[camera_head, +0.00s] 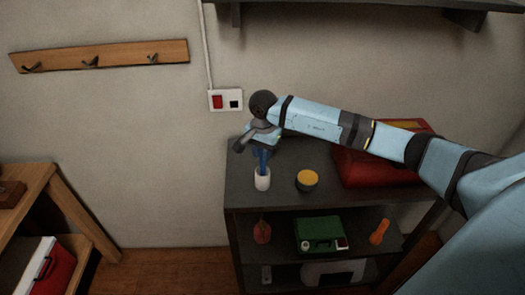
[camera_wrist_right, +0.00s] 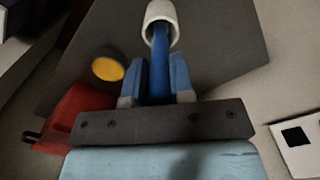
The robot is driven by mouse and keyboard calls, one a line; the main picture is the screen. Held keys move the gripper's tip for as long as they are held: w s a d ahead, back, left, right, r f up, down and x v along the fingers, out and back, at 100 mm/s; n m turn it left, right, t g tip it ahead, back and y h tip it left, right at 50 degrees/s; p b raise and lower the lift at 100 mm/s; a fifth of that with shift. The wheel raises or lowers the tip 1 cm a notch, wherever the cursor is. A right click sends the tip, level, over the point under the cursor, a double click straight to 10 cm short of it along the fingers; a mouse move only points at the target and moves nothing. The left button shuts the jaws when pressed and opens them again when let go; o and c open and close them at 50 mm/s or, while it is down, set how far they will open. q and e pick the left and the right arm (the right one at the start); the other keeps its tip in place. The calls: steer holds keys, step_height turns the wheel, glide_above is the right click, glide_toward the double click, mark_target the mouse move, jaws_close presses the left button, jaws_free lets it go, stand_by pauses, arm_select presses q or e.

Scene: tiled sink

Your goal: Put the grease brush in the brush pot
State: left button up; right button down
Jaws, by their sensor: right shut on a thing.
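The grease brush shows as a blue handle (camera_head: 262,159), upright over the white brush pot (camera_head: 262,180) on the dark shelf top. In the right wrist view the blue handle (camera_wrist_right: 160,52) runs from between my fingers into the mouth of the pot (camera_wrist_right: 153,13). Its lower end is hidden there, so I cannot tell how deep it reaches. My right gripper (camera_wrist_right: 158,80) is shut on the handle, just above the pot. In the head view the gripper is small and partly hidden by its own wrist. My left gripper is not in view.
A yellow-topped round tin (camera_head: 307,180) stands right of the pot. A red case (camera_head: 365,167) lies farther right, under my right arm. Lower shelves hold a green case (camera_head: 318,233) and an orange tool (camera_head: 380,231). The wall with a socket plate (camera_head: 226,100) is behind.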

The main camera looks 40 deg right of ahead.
steer(key=shift+f, duration=0.1)
steer(key=c, duration=1)
jaws_free()
